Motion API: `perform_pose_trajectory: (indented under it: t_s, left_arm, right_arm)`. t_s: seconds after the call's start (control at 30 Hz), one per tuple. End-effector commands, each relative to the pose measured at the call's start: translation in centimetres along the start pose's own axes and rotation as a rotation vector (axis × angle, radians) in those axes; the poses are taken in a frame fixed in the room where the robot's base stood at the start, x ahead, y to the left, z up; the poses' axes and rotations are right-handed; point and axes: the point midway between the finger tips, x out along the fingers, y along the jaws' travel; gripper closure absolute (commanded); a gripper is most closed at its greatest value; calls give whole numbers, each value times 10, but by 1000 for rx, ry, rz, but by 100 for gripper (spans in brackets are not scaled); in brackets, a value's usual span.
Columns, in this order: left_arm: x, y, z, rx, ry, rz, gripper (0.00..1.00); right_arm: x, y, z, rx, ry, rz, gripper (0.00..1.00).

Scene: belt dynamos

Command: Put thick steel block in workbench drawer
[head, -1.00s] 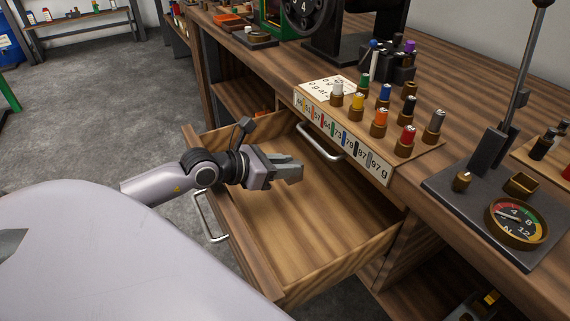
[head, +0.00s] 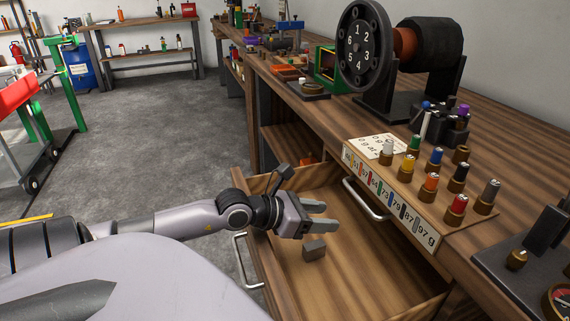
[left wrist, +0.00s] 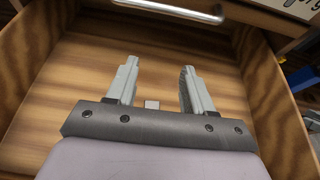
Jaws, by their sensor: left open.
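The thick steel block (head: 314,250) is a small grey block lying on the floor of the open workbench drawer (head: 375,285). My left gripper (head: 328,216) is over the drawer, open, just above and behind the block in the head view, with nothing between its fingers. My right gripper is not in view.
The workbench (head: 505,115) stands at the right, with a rack of coloured cylinders (head: 455,205) at its edge above the drawer. A drawer handle (head: 368,199) sits on the bench front. A numbered wheel machine (head: 360,45) stands behind. Grey floor lies open at the left.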

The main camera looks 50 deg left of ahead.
Motion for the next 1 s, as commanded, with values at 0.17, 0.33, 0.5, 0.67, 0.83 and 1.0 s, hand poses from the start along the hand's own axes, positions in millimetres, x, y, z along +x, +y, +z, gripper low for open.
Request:
perform_pose_trajectory:
  t_s: [0.17,0.33,0.5,0.67,0.83,1.0]
  left_arm:
    - [-20,0,-1,-1,3,0,48]
    - [-36,0,-1,-1,4,-1,48]
    - [-52,-1,0,0,3,-1,48]
    - [-67,0,-1,-2,3,-1,48]
    - [-82,0,-1,-3,2,0,48]
    - [-93,0,0,-2,1,-1,48]
  right_arm:
    - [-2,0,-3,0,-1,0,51]
    - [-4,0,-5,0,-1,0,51]
    - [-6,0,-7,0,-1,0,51]
    - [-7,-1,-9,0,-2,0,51]
    - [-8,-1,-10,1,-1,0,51]
    - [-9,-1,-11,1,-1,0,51]
